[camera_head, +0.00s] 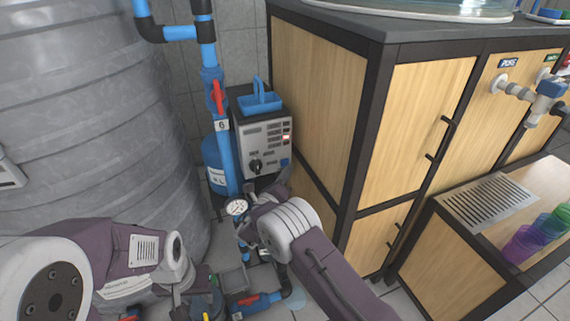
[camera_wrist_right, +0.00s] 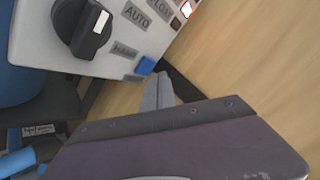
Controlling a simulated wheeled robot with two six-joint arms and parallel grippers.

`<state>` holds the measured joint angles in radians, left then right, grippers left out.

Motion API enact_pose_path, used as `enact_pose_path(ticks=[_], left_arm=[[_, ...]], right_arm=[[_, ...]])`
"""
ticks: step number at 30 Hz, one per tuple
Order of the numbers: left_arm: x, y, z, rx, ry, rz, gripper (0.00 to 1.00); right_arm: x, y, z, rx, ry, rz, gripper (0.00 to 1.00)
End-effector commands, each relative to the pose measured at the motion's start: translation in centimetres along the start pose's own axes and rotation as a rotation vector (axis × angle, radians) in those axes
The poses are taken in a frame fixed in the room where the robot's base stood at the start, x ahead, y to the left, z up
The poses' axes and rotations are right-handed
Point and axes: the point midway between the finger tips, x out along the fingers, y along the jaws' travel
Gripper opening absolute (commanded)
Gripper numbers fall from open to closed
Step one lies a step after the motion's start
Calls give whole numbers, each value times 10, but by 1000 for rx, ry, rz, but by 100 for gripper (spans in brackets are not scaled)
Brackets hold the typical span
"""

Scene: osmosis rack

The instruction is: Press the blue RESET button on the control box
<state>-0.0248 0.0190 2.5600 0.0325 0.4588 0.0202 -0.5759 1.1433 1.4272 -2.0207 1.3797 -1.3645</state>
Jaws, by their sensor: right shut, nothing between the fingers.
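The grey control box (camera_head: 265,135) stands beside the wooden cabinet, with its panel facing me. The blue button (camera_head: 284,162) is at the panel's lower right corner; it also shows in the right wrist view (camera_wrist_right: 145,66), below the AUTO label and the black knob (camera_wrist_right: 83,28). My right gripper (camera_head: 284,176) is shut and empty, just below the button. In the right wrist view its fingertips (camera_wrist_right: 160,82) are right beside the button; I cannot tell if they touch. My left gripper (camera_head: 203,290) is low among pipe parts, and its fingers are not clear.
A blue pipe with a red valve handle (camera_head: 218,97) runs upright left of the box. A pressure gauge (camera_head: 236,208) is close to my right wrist. The wooden cabinet (camera_head: 405,130) stands close on the right, and a large grey tank (camera_head: 90,120) fills the left.

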Motion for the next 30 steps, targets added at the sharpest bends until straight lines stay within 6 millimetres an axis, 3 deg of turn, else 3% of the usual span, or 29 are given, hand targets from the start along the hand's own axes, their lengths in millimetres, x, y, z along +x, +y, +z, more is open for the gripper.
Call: enact_pose_path(ticks=[30], left_arm=[[3,0,0,0,0,0,36]], right_arm=[[6,4,4,0,0,0,0]])
